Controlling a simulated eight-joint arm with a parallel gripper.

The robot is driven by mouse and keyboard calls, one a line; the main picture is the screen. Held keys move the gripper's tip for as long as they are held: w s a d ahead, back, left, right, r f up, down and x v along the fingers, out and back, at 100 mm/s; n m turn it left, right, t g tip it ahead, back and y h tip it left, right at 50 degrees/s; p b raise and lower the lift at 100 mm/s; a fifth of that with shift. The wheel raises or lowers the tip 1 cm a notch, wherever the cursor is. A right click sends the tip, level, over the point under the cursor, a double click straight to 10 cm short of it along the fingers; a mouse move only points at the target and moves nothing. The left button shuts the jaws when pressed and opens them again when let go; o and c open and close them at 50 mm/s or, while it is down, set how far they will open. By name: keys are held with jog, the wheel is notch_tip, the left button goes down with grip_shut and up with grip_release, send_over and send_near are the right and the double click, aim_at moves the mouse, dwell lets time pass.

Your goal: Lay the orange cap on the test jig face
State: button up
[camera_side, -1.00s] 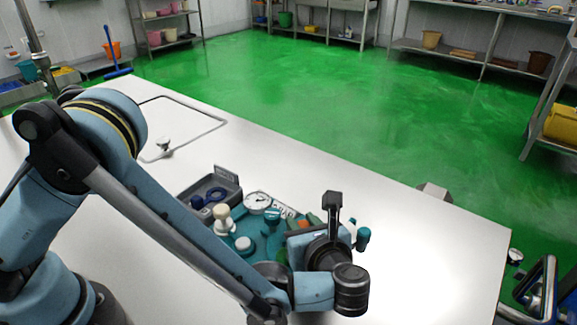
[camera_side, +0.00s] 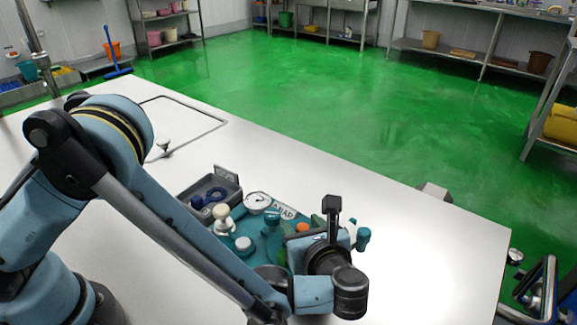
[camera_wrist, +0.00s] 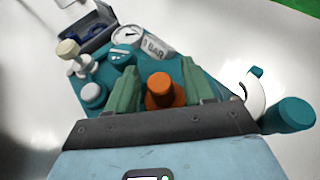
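The orange cap (camera_wrist: 163,90) shows between the two green fingers of my gripper (camera_wrist: 160,88) in the wrist view. The fingers stand apart, with a narrow gap visible on the cap's left; whether the right finger touches it cannot be told. In the side view the orange cap (camera_side: 302,228) is a small patch beside my gripper, which hides much of it. The teal test jig (camera_wrist: 107,73) carries a round gauge (camera_wrist: 128,35), a BAR label (camera_wrist: 154,46) and several knobs. My gripper is over its near right part. Whether the cap touches the jig is unclear.
A grey bin (camera_side: 228,190) with blue parts stands behind the jig at left. A pale-topped fitting (camera_side: 222,218) stands on the jig's left. A teal cylinder (camera_wrist: 289,115) is close to my gripper's right. The white table (camera_side: 420,235) is clear at right.

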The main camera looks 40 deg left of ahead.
jog(key=shift+o, duration=0.3)
jog(key=shift+d, duration=0.1)
jog(key=v, duration=0.7)
jog(key=shift+s+d+r, duration=0.15)
jog(key=w+a+r+n, duration=0.1)
jog(key=a, duration=0.1)
jog(key=w+a+r+n+g+h, duration=0.1)
jog(key=a, duration=0.1)
jog(key=w+a+r+n+g+h, duration=0.1)
jog(key=a+n, duration=0.1)
jog(key=a, duration=0.1)
jog(key=shift+w+r, duration=0.1)
jog(key=shift+w, duration=0.05)
jog(key=a+n+h, duration=0.1)
jog(key=a, duration=0.1)
jog(key=a+r+n+g+h, duration=0.1)
jog(key=a+n, duration=0.2)
jog(key=a, duration=0.1)
jog(key=shift+a+r+h, duration=0.15)
jog(key=shift+r+h, duration=0.25)
jog(key=s+a+r+n+t+h, duration=0.2)
jog(key=s+a+n+h, duration=0.4)
jog(key=n, duration=1.1)
jog(key=s+a, duration=0.1)
jog(key=a, duration=0.3)
jog(key=shift+s, duration=0.25)
jog(key=shift+a, duration=0.1)
